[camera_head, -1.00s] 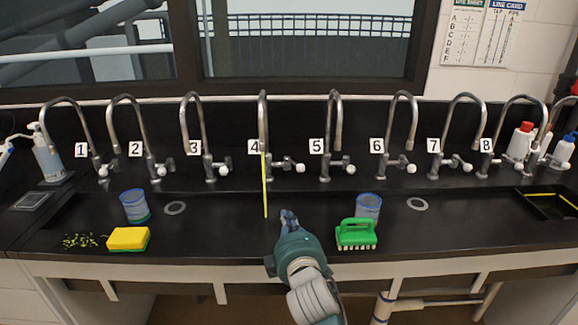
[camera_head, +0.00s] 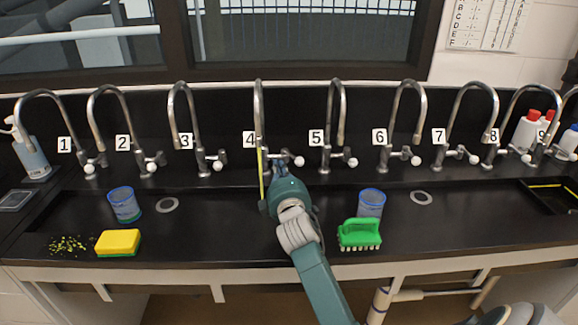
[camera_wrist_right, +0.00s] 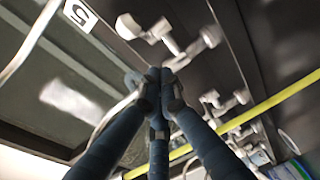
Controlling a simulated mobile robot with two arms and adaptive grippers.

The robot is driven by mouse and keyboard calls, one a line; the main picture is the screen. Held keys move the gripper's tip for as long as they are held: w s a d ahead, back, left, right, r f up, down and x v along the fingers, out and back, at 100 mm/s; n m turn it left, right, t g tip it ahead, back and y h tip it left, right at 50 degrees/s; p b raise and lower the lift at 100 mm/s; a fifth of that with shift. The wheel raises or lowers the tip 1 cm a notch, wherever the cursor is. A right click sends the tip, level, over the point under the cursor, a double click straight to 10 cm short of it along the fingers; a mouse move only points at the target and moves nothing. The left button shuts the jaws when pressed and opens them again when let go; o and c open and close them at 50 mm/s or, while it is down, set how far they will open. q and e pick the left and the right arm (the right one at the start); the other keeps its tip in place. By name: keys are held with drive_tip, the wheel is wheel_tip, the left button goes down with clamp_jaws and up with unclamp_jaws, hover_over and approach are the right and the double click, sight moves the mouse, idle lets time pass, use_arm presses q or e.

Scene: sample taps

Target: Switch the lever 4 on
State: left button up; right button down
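Tap 4, a chrome gooseneck (camera_head: 259,105) marked by the white label 4 (camera_head: 249,139), stands at the back of the sink. Its lever has a white round knob (camera_head: 299,161) pointing right. My teal right gripper (camera_head: 280,167) is just in front of tap 4, close to the lever; contact cannot be told. In the right wrist view its dark blue fingers (camera_wrist_right: 160,76) meet at the tips, with nothing visible between them. White tap knobs (camera_wrist_right: 128,27) show beyond the fingers. My left gripper is out of view.
Several similar taps stand in a row, with tap 5 (camera_head: 340,105) close on the right. A green brush (camera_head: 358,232), blue-rimmed cup (camera_head: 371,204), yellow sponge (camera_head: 118,241) and another cup (camera_head: 124,205) lie around the sink.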

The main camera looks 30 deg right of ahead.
sight(296, 162)
drive_tip(key=d+p, duration=0.1)
drive_tip(key=s+d+n+y+p, duration=0.1)
drive_tip(key=d, duration=0.1)
drive_tip(key=d+y+p, duration=0.1)
drive_tip(key=d+p, duration=0.1)
drive_tip(key=shift+s+d+f+n+t, duration=0.25)
drive_tip(key=shift+s+f+n+t, duration=0.05)
drive_tip(key=shift+s+t, duration=0.1)
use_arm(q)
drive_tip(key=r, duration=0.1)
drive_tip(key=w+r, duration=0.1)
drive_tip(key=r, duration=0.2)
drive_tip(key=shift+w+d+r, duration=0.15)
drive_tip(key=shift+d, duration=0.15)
